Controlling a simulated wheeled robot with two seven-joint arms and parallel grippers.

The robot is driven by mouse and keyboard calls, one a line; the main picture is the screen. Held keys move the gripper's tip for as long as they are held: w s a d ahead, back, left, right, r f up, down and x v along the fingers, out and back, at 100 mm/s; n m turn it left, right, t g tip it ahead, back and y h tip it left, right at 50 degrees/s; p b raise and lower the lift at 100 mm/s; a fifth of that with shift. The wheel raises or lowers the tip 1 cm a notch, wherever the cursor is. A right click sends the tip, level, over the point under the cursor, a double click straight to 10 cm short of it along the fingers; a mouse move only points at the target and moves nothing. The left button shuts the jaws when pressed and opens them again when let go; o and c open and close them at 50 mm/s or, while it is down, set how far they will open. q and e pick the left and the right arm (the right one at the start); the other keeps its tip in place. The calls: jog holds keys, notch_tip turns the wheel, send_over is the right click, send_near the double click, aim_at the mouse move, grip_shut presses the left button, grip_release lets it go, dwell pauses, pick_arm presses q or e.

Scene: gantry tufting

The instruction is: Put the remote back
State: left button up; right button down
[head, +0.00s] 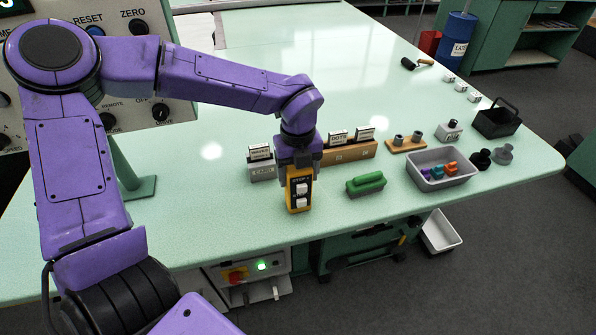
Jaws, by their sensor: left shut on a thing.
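The remote (299,196) is a yellow box with a dark face and pale buttons. It stands roughly upright at the near edge of the pale green table (230,220). My left gripper (298,168) comes down from above and is shut on its top end. I cannot tell whether the remote's lower end touches the table. My right gripper is not in view.
A grey card holder (262,173) and a wooden card holder (350,152) stand just behind the remote. A green brush (366,184) lies to its right, with a grey bin (425,181) further right. A control panel (170,108) stands at left. The table's back is clear.

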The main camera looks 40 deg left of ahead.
pick_arm(q)
jog(key=shift+f, duration=0.1)
jog(key=o, duration=1.3)
notch_tip(320, 180, up, 12)
jog(key=shift+r, duration=0.2)
